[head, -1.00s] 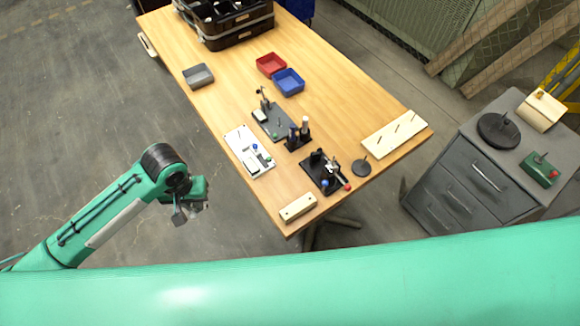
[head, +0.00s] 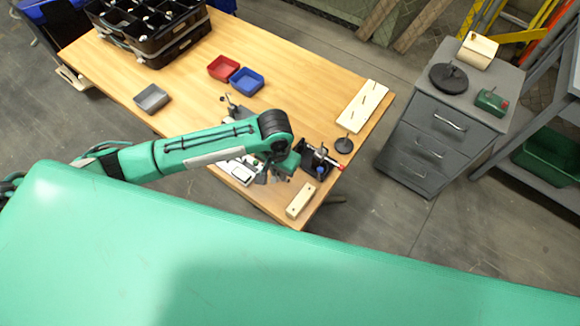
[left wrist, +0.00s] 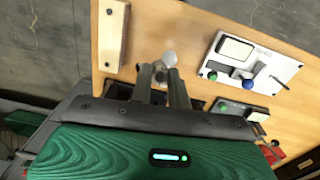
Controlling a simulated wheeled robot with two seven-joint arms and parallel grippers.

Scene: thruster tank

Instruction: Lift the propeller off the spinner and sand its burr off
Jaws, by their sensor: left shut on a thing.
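My left gripper (head: 268,174) is over the near end of the table, between the white plate and the black fixture (head: 318,162). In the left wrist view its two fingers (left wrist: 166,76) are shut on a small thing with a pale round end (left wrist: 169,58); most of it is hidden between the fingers. I cannot make out for sure the propeller, its burr or the spinner. A small dark disc with an upright post (head: 344,146) stands beside the black fixture. My right gripper is not in view.
A pale block with two holes (head: 300,200) lies at the near edge. The white plate (left wrist: 262,60) has green and blue knobs. Red (head: 223,68) and blue (head: 246,81) bins, a grey bin (head: 152,98) and a pegged board (head: 362,106) stand on the table. A grey cabinet (head: 425,110) is at right.

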